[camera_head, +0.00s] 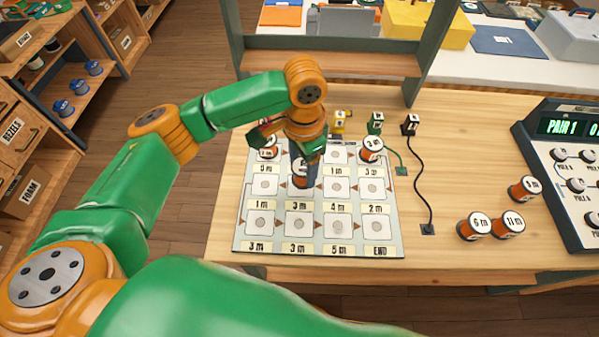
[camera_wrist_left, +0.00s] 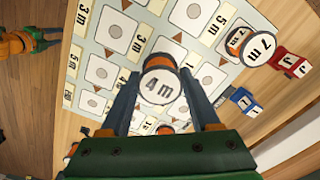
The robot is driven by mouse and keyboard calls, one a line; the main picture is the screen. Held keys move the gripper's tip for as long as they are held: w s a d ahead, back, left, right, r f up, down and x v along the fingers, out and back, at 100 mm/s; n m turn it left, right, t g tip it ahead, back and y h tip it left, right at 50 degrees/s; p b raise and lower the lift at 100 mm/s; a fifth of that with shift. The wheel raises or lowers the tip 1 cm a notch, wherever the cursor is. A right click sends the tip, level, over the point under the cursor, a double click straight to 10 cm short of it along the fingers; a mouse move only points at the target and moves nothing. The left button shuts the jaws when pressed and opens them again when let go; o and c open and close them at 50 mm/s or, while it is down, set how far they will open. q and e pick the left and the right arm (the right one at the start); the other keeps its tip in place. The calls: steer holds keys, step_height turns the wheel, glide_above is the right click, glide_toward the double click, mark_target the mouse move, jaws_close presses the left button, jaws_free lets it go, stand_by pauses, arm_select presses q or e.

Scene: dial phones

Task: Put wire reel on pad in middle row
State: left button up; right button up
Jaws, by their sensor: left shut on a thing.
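My left gripper (camera_head: 305,160) reaches down over the board (camera_head: 245,238) and is shut on a wire reel (camera_head: 303,177). In the left wrist view the same reel (camera_wrist_left: 160,86) reads "4 m" on its white top and sits between the fingertips of my left gripper (camera_wrist_left: 160,92). It is upright at the second pad from the left in the middle row, and hides that pad. I cannot tell whether it touches the pad. Other middle-row pads, such as the one just right of it (camera_head: 337,187), are bare.
Other reels stand in the back row at left (camera_head: 268,150) and right (camera_head: 372,150). Small yellow (camera_head: 338,122), green (camera_head: 375,123) and black (camera_head: 410,125) blocks stand behind the board. Several loose reels (camera_head: 474,228) stand at right beside a console (camera_head: 565,150). A wooden frame (camera_head: 330,63) crosses the back.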

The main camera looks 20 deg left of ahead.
mark_target(300, 175)
arm_select(q)
steer(key=shift+w+a+f, duration=0.15)
steer(key=shift+f, duration=0.6)
steer(key=shift+w+a+f, duration=0.1)
steer(key=shift+f, duration=0.65)
steer(key=shift+w+a+f, duration=0.15)
steer(key=shift+f, duration=0.6)
steer(key=o, duration=1.4)
steer(key=shift+f, duration=0.1)
steer(key=shift+o, duration=0.2)
step_height(300, 175, up, 12)
steer(key=shift+r, duration=0.2)
